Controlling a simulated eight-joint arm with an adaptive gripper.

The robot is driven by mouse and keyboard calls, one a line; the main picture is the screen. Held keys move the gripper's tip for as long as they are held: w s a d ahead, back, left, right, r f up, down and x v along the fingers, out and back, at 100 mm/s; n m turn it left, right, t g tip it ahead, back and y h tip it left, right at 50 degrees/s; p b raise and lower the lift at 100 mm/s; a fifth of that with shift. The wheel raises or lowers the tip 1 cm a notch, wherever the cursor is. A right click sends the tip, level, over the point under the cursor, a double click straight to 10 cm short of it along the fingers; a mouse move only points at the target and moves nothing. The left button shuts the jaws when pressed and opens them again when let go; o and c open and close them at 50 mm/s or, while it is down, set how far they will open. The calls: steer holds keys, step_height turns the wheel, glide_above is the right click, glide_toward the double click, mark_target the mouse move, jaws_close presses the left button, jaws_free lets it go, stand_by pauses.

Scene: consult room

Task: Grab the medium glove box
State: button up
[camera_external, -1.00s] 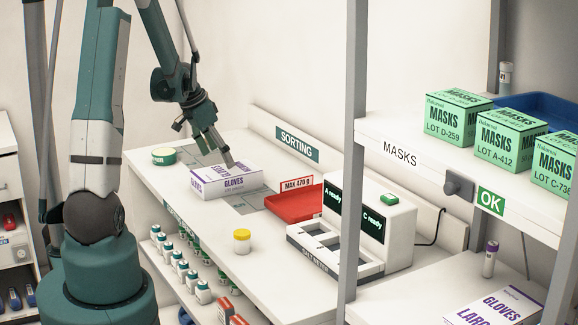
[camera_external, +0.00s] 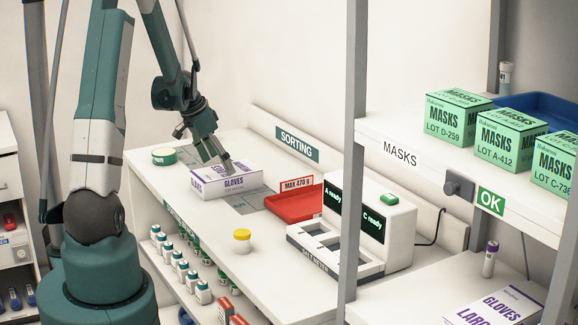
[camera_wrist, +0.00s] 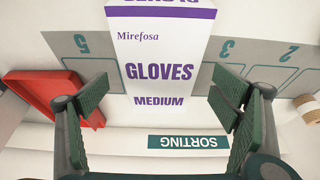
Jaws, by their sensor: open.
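The medium glove box (camera_external: 228,184) is white with purple print and lies on the sorting counter. In the wrist view the box (camera_wrist: 158,50) reads "GLOVES MEDIUM" and reaches down between my open fingers. My gripper (camera_external: 219,166) is right at the box's top in the outside view. Whether the fingertips touch the box cannot be told. Another glove box (camera_external: 497,306), marked "LARGE", lies at the lower right.
A red tray (camera_external: 296,207) stands right of the box, with a "MAX 470 g" sign behind it. A yellow-lidded jar (camera_external: 242,241) stands in front. The raised back edge (camera_external: 300,150) bears the SORTING sign.

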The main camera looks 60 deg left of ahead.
mark_target(224, 171)
steer(key=shift+f, duration=0.1)
stand_by(0.3)
steer(key=shift+x, duration=2.55)
steer(key=c, duration=1.2)
steer(key=shift+r, duration=5.05)
